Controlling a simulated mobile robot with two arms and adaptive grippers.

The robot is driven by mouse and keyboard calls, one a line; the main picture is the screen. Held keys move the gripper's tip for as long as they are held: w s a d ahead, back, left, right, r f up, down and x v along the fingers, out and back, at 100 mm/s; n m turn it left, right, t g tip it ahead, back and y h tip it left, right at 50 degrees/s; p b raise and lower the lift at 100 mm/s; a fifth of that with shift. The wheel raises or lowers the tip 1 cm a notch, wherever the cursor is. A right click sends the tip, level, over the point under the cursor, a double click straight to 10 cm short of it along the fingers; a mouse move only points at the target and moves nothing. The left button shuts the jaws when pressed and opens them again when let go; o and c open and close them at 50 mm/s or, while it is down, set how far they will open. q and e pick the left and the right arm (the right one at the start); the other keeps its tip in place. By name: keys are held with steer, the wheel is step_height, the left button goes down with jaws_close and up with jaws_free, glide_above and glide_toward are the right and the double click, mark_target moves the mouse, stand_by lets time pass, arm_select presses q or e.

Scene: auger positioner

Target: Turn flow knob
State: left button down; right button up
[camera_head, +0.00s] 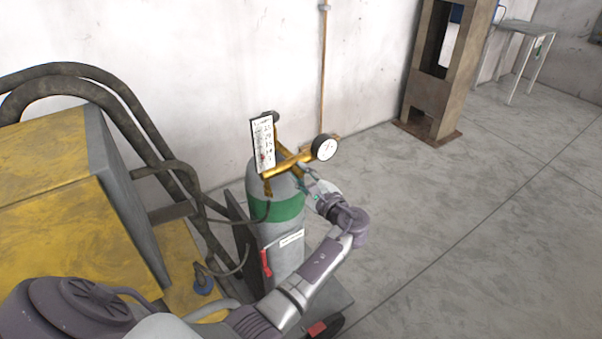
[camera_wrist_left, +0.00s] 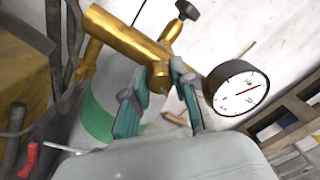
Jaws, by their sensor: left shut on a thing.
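A brass regulator (camera_head: 287,164) sits on top of a grey gas cylinder with a green band (camera_head: 277,208). It carries a white flow scale (camera_head: 263,143) and a round gauge (camera_head: 326,148). A small dark knob (camera_head: 271,117) shows behind the scale top; it also shows in the left wrist view (camera_wrist_left: 187,10). My left gripper (camera_head: 314,188) is at the regulator's right side, below the gauge. In the left wrist view its teal fingers (camera_wrist_left: 152,84) are shut around the end of a brass fitting (camera_wrist_left: 158,72). Whether this end is the flow knob I cannot tell. My right gripper is out of view.
A yellow machine (camera_head: 55,190) with thick dark hoses (camera_head: 130,100) stands left of the cylinder. The gauge (camera_wrist_left: 240,88) is close to my left fingers. A rusty metal post (camera_head: 432,70) stands at the wall. The floor to the right is clear.

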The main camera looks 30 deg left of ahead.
arm_select(q)
steer(key=c, duration=0.9)
jaws_free()
steer(key=v, duration=1.2)
